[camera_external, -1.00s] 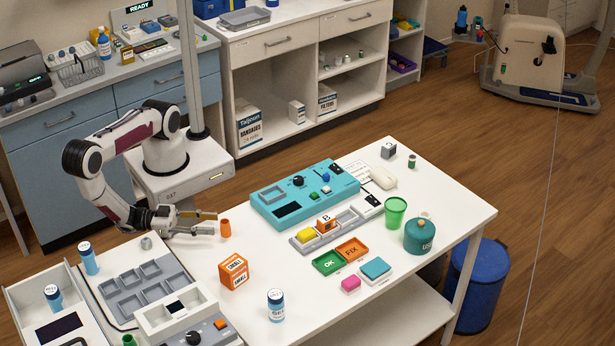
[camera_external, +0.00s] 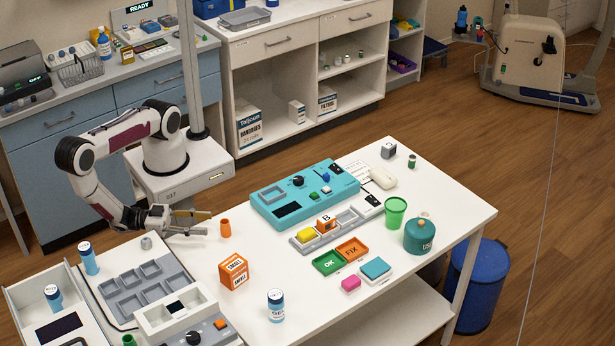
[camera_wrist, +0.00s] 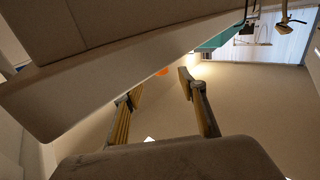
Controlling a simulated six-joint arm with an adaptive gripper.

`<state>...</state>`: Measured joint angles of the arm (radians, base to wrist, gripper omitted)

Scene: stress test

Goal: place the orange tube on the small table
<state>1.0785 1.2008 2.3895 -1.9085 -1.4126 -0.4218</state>
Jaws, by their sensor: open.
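The orange tube (camera_external: 225,229) stands upright on the white table (camera_external: 420,205), at its left end. My gripper (camera_external: 208,222) is low over the table just left of the tube, its fingers pointing towards it and apart from it. In the wrist view my gripper's fingers (camera_wrist: 160,95) are spread with nothing between them, and a small orange patch of the tube (camera_wrist: 161,72) shows beyond the fingertips. Most of the tube is hidden in that view. I cannot tell which surface is the small table.
An orange box (camera_external: 233,271) and a white-blue bottle (camera_external: 276,305) stand nearer the front. A teal device (camera_external: 303,194) and a grey tray (camera_external: 340,229) lie to the right. A grey compartment tray (camera_external: 128,290) is at the left. The tabletop between tube and box is bare.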

